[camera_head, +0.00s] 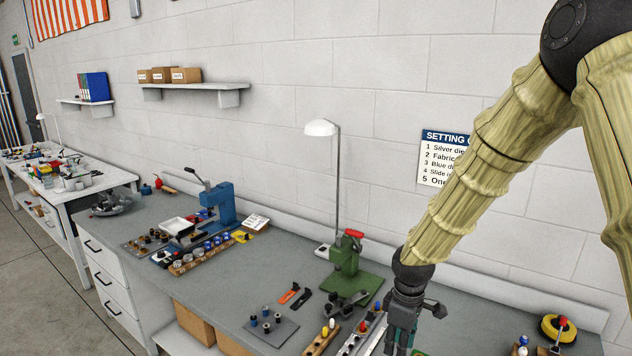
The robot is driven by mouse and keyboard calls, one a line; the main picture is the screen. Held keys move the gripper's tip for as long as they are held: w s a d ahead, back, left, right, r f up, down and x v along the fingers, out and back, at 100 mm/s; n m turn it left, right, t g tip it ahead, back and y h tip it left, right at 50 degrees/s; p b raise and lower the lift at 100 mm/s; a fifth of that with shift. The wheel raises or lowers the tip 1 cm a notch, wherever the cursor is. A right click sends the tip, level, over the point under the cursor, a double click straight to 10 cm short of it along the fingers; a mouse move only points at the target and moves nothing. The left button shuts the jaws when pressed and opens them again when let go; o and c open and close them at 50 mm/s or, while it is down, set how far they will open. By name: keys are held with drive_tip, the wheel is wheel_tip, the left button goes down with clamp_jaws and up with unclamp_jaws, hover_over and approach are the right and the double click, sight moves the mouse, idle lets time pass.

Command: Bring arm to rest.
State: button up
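My arm comes in from the upper right and reaches down over the right part of the grey workbench (225,270). My gripper (398,345) hangs at the bottom edge of the picture, above the bench top, to the right of a green hand press (345,262). Its dark fingers point down and are partly cut off by the frame edge. I cannot tell whether they are open or shut, or whether they hold anything. Some of the bench behind the gripper is hidden.
A blue press (220,205), small trays of parts and a white lamp (321,128) stand on the bench. A wall sign (436,165) is partly behind my arm. A yellow tape roll (558,328) lies at right. Shelves (195,87) hang on the wall.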

drive_tip(key=s+f+m+b, duration=0.2)
drive_tip(key=s+f, duration=0.3)
drive_tip(key=f, duration=0.4)
drive_tip(key=s+f+m+y+b, duration=0.15)
drive_tip(key=s+f, duration=0.25)
drive_tip(key=f, duration=0.6)
drive_tip(key=s+f+m+b, duration=0.25)
drive_tip(key=s+f, duration=0.25)
drive_tip(key=f, duration=0.4)
drive_tip(key=s+d+f+m+h+b, duration=0.1)
drive_tip(key=s+f+m+b, duration=0.1)
drive_tip(key=s+f, duration=0.5)
drive_tip(key=s+d+f+m+b, duration=0.2)
drive_tip(key=s+f, duration=0.6)
drive_tip(key=s, duration=0.5)
drive_tip(key=shift+s+m+h+b, duration=0.15)
drive_tip(key=shift+m+h+b, duration=0.2)
drive_tip(key=shift+m+b, duration=0.6)
drive_tip(key=shift+d+n, duration=0.1)
drive_tip(key=shift+n, duration=0.15)
